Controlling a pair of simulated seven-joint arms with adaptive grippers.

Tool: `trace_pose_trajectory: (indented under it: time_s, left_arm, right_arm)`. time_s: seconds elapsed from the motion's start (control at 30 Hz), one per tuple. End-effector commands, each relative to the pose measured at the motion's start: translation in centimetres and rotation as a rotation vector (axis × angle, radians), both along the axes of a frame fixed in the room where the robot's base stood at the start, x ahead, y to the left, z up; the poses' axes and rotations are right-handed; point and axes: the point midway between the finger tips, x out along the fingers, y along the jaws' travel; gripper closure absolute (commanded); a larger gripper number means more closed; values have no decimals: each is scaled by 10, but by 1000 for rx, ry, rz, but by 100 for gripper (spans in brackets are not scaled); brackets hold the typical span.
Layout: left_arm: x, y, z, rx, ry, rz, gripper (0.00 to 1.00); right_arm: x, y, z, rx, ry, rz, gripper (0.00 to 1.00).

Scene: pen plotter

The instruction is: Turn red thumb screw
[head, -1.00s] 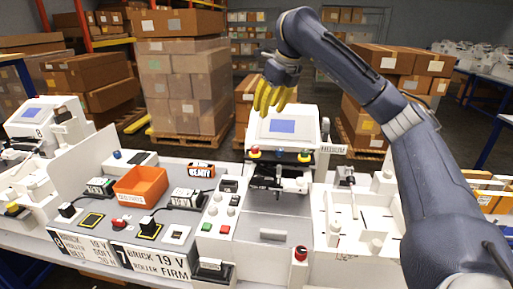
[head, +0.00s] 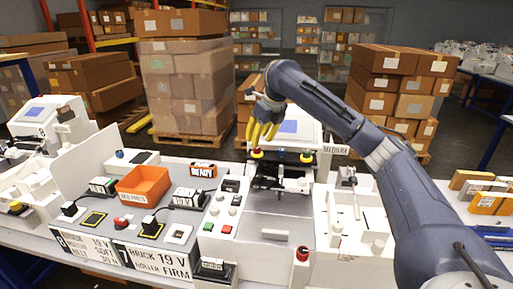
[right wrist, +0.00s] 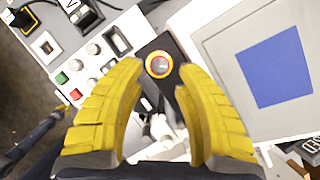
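The red thumb screw (head: 257,154), a round knob with a red top and a yellow ring, stands at the front left of the plotter, below its screen. In the right wrist view it is the red-rimmed round knob (right wrist: 159,64) on a black block. My right gripper (head: 262,143) is open just above it, yellow fingers pointing down. In the right wrist view the spread fingertips (right wrist: 159,72) lie on either side of the knob, with nothing held; contact cannot be told. A dark blue link with a small yellow tip (right wrist: 62,108), apparently my left gripper, shows at lower left.
The plotter screen (right wrist: 272,70) stands close beside the right fingers. A button panel (head: 222,212) and an orange bin (head: 143,185) lie to the left. A white fixture (head: 350,220) stands to the right.

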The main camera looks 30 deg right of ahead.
Motion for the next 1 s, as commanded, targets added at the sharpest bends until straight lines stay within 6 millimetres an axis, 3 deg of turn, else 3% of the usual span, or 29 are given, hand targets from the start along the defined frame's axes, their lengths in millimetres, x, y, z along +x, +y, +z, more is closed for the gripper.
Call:
trace_pose_trajectory:
  time_s: [0.3, 0.87, 1.0]
  left_arm:
    - [0, 0, 0, 0, 0, 0, 100]
    - [0, 0, 0, 0, 0, 0, 100]
    - [0, 0, 0, 0, 0, 0, 100]
  right_arm:
    - [14, 2, -34, 1, 1, -1, 66]
    - [18, 3, -43, 0, -1, 0, 64]
    - [17, 2, -43, 0, 0, 0, 80]
